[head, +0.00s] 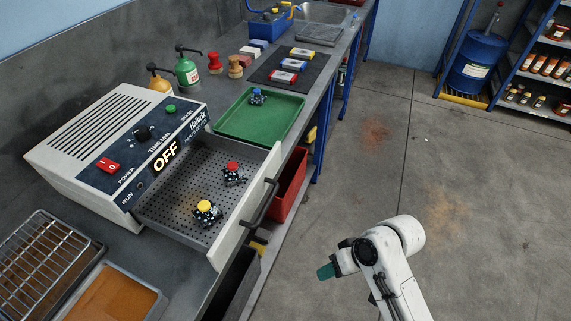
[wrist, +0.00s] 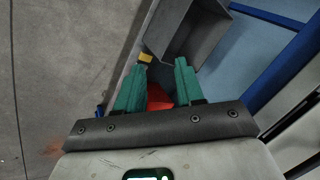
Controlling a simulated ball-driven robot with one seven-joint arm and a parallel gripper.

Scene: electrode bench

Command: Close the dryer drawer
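The dryer (head: 75,150) is a white box with a dark control panel reading OFF. Its drawer (head: 233,231) is pulled out over the bench's front edge. The perforated drawer floor carries a yellow-topped part (head: 205,212) and a red-topped part (head: 233,173). A dark bar handle (head: 261,203) is on the drawer front. My gripper (head: 326,271) is right of and nearer than the drawer, apart from the handle, over the floor side. In the wrist view its teal fingers (wrist: 161,66) are spread with nothing held between them.
A green tray (head: 230,119) with a blue-topped part lies beside the drawer. A red bin (head: 290,185) sits below the bench edge. Wire rack (head: 45,258) and orange-brown tray (head: 115,295) are at lower left. Open concrete floor (head: 390,160) lies to the right.

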